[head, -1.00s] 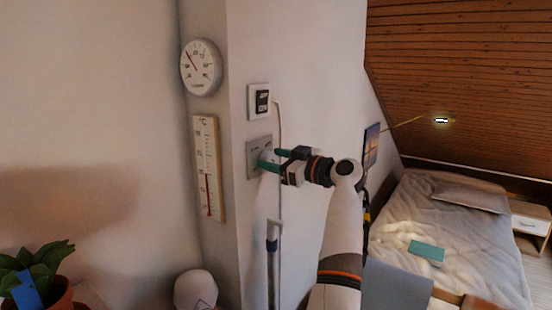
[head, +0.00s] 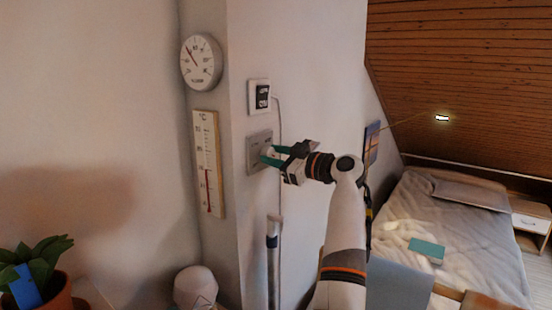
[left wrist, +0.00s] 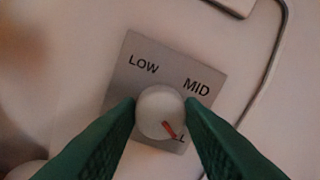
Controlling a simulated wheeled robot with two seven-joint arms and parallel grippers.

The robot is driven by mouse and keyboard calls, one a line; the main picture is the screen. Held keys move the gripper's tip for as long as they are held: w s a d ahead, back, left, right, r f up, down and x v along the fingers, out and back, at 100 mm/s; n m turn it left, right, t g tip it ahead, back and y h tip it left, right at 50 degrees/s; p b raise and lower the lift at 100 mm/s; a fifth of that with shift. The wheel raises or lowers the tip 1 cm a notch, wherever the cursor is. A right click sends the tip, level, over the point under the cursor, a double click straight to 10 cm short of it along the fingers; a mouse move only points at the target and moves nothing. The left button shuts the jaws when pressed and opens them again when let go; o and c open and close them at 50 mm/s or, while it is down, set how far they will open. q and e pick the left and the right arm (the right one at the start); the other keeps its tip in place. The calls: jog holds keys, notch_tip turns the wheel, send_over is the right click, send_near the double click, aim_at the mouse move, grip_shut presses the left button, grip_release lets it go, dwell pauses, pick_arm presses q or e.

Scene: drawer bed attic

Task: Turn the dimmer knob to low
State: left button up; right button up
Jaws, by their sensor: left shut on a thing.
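The dimmer is a grey square plate (head: 253,141) on the wall, with a round white knob on it. In the left wrist view the plate (left wrist: 139,56) reads LOW at top left and MID at right. A third label at lower right is mostly hidden, with only a final L showing. The white knob (left wrist: 158,105) has a red pointer aimed at the lower right, toward that L. My left gripper (head: 270,157) has green fingers on either side of the knob and is shut on it. The fingers also show in the left wrist view (left wrist: 160,118). My right gripper is out of view.
A black-and-white wall device (head: 260,96) with a cable sits just above the dimmer. A round dial (head: 201,62) and a thermometer (head: 207,165) hang to the left. A potted plant (head: 38,258) is at lower left and a bed (head: 440,215) at right.

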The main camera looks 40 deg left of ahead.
pick_arm(q)
jog(key=n+b, duration=0.1)
jog(key=n, duration=0.1)
jog(key=n+b, duration=0.1)
jog(key=n, duration=0.1)
jog(key=shift+f+n, duration=0.2)
jog(key=shift+n, duration=0.2)
jog(key=n+b, duration=0.2)
jog(key=n, duration=0.1)
jog(key=shift+n, duration=0.4)
jog(key=n+b, duration=0.2)
jog(key=n, duration=0.6)
jog(key=n+g+b, duration=0.1)
jog(key=n+b, duration=0.2)
jog(key=n, duration=0.6)
jog(key=n+b, duration=0.3)
jog(key=n, duration=0.5)
jog(key=shift+w+f+n+g, duration=0.2)
jog(key=shift+f+n+g, duration=0.05)
jog(key=shift+n+g, duration=0.05)
